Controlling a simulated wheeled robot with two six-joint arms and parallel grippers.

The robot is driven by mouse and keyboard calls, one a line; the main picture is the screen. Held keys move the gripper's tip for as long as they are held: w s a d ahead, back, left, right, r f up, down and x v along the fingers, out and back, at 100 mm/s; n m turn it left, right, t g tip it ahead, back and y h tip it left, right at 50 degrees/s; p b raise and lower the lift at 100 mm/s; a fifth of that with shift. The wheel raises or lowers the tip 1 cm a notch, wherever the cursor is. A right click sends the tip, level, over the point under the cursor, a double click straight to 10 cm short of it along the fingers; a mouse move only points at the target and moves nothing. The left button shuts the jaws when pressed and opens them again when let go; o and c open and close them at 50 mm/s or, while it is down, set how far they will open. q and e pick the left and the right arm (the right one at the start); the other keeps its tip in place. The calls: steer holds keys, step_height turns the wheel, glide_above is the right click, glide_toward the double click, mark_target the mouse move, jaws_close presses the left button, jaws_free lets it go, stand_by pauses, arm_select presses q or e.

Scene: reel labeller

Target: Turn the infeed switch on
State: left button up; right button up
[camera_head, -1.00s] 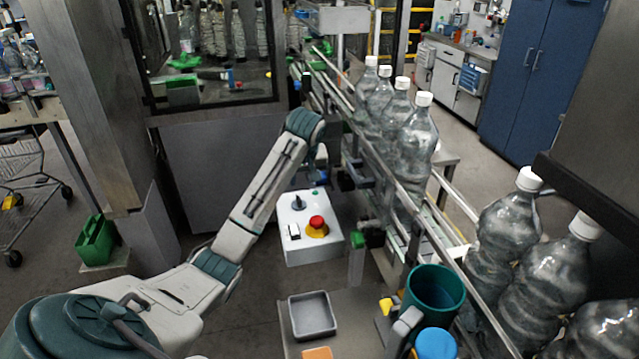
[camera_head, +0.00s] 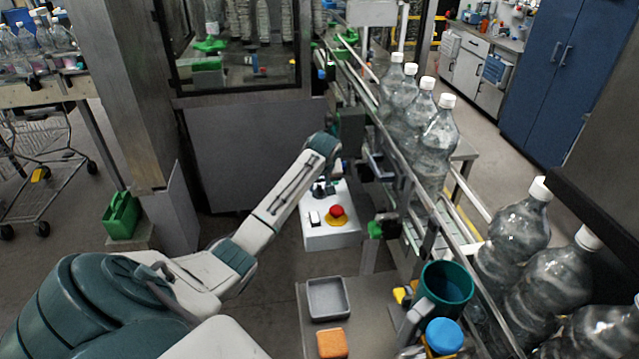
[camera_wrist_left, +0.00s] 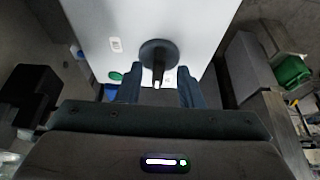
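The white control box (camera_head: 330,236) stands left of the conveyor. It bears a red stop button (camera_head: 337,211) on a yellow ring and a small white-and-black switch (camera_head: 314,218). I cannot read which of these is labelled infeed. My left gripper (camera_head: 325,184) is over the far part of the box, hiding most of the knob there. In the left wrist view its two fingers (camera_wrist_left: 160,82) are apart, close to the knob, with nothing held. My right gripper is not in view.
The conveyor rail (camera_head: 400,165) with several clear bottles (camera_head: 437,145) runs along the right of the box. A green can (camera_head: 121,216) stands at left.

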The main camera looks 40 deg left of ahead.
arm_select(q)
steer(key=shift+w+f, duration=0.1)
steer(key=shift+c, duration=0.2)
steer(key=shift+w+f, duration=0.1)
jaws_close()
steer(key=m, duration=0.2)
steer(key=m+t+h, duration=0.1)
steer(key=m, duration=0.1)
steer(key=shift+a+m+h, duration=0.2)
steer(key=shift+m+h, duration=0.1)
steer(key=shift+m, duration=0.1)
steer(key=m+h, duration=0.1)
steer(key=m, duration=0.1)
steer(key=m+h, duration=0.1)
steer(key=m, duration=0.2)
steer(key=shift+a+t, duration=0.15)
steer(key=shift+t, duration=0.25)
steer(key=m+h, duration=0.1)
steer(key=m, duration=0.3)
steer(key=shift+b, duration=0.3)
steer(key=shift+a+r+m+g+h+b, duration=0.1)
steer(key=shift+m+g+h+b, duration=0.25)
steer(key=shift+m, duration=0.65)
steer(key=shift+a+r+m+g+h+b, duration=0.15)
steer(key=shift+m+h+b, duration=0.3)
steer(key=shift+m, duration=0.55)
steer(key=shift+d, duration=0.1)
